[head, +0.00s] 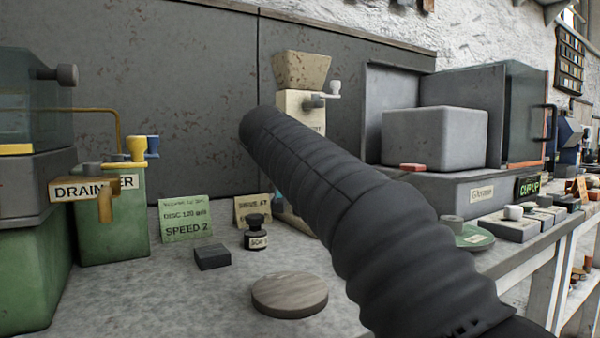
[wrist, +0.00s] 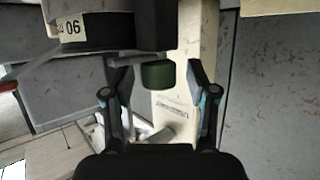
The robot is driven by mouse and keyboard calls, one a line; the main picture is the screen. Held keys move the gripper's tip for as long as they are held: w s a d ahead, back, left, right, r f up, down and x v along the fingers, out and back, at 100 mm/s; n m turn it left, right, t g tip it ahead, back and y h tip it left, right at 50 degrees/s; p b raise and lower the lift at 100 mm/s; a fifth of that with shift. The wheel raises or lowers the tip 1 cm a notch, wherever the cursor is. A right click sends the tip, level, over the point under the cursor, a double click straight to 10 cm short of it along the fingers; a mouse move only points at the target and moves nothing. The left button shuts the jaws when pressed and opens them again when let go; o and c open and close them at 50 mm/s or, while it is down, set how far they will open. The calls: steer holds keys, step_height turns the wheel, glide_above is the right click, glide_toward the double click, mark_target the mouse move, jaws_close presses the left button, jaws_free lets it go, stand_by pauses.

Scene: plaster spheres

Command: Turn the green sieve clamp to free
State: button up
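A short dark green knob, which appears to be the sieve clamp (wrist: 158,74), shows in the wrist view below a dark cylindrical part. My gripper (wrist: 158,82) is open, with one finger on each side of the green clamp and a visible gap to both. Whether the clamp lies at fingertip depth I cannot tell. The cream post of the machine (wrist: 172,115) stands behind it. In the head view my arm crosses in front of this machine (head: 302,105), and the clamp is hidden.
A stone-coloured hopper (head: 302,70) and a crank (head: 325,95) top the machine. A round wooden disc (head: 290,296), dark block (head: 212,257), black-capped jar (head: 256,232) and green card (head: 186,219) sit on the bench. A grey block (head: 435,138) stands at right.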

steer(key=v, duration=1.2)
steer(key=shift+r, duration=0.15)
